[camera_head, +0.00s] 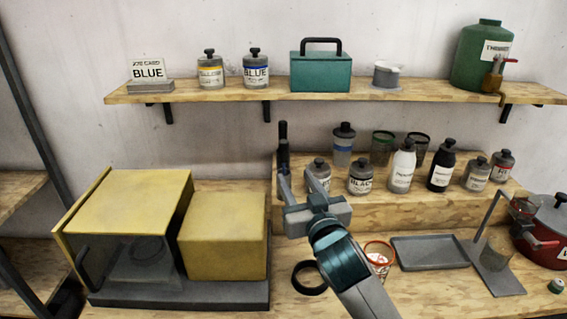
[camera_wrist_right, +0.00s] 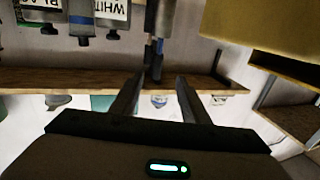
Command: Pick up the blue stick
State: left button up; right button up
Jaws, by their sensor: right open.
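A thin dark upright stick (camera_head: 283,135) stands at the left end of the raised wooden step in the head view. It looks nearly black, so I cannot tell whether it is blue. My right gripper (camera_head: 301,180) is open in front of it; the left finger overlaps the stick's lower part in the picture. In the right wrist view, which is upside down, a dark slim upright thing (camera_wrist_right: 153,55), apparently the same stick, shows just beyond the open fingertips (camera_wrist_right: 161,78), between their lines. The fingers appear empty. My left gripper is out of view.
Several bottles, including a black-labelled one (camera_head: 360,178) and a white one (camera_head: 402,166), stand right of the gripper on the step (camera_head: 400,211). A yellow box (camera_head: 225,235) is at the left. A grey tray (camera_head: 430,252) and red-rimmed cup (camera_head: 379,259) lie in front.

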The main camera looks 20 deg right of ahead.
aim_at(284, 156)
jog(key=w+p, duration=0.3)
jog(key=w, duration=0.8)
jog(key=shift+d+r+p, duration=0.1)
jog(key=shift+d+p, duration=0.05)
jog(key=shift+p, duration=0.2)
jog(key=shift+w, duration=0.3)
jog(key=shift+w+d+p, duration=0.15)
jog(key=shift+w+p, duration=0.35)
jog(key=w+p, duration=0.2)
jog(key=w, duration=0.1)
jog(key=shift+w+d, duration=0.2)
jog(key=shift+w, duration=0.05)
jog(key=shift+w+f, duration=0.2)
jog(key=shift+w, duration=0.15)
grip_shut()
